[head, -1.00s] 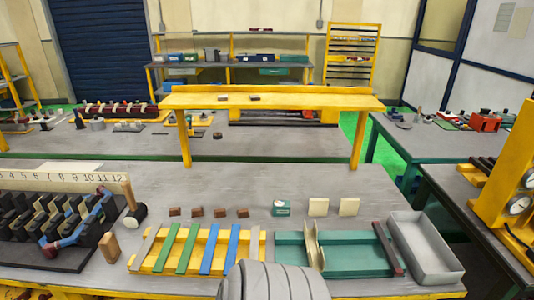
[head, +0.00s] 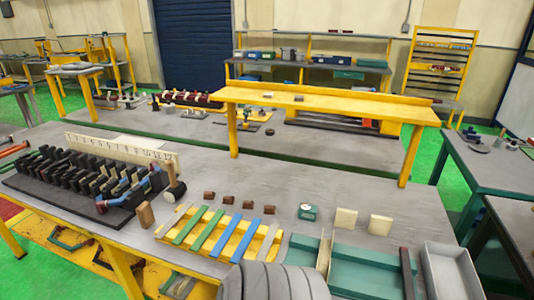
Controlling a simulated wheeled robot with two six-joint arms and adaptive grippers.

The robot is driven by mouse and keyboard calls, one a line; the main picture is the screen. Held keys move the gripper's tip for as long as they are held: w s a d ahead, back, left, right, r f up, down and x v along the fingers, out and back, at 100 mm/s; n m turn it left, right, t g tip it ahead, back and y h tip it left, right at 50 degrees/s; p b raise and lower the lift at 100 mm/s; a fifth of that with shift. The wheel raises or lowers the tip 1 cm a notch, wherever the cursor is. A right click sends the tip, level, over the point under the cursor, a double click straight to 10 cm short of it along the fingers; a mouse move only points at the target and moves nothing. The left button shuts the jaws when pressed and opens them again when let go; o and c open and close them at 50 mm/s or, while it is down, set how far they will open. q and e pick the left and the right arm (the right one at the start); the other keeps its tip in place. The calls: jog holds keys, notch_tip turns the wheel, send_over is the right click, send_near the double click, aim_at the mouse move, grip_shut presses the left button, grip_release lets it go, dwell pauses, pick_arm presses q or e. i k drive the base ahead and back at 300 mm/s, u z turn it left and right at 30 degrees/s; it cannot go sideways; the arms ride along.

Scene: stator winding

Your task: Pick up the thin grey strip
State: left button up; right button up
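A yellow tray (head: 257,250) on the near bench holds several strips side by side. A thin pale grey strip (head: 171,219) lies at its left end. Beside it are two green strips (head: 190,225), two blue strips (head: 234,239) and a pale strip (head: 268,245) at the right end. Neither of my grippers is in view.
A slotted black stator block (head: 80,185) and numbered ruler (head: 120,147) are left. A mallet (head: 174,185) and wooden block (head: 145,215) stand beside the yellow tray. A green tray (head: 365,270) and grey bin (head: 450,272) are right. Small brown blocks (head: 239,205) lie behind.

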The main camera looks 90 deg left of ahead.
aim_at(175, 219)
jog(key=u, duration=2.95)
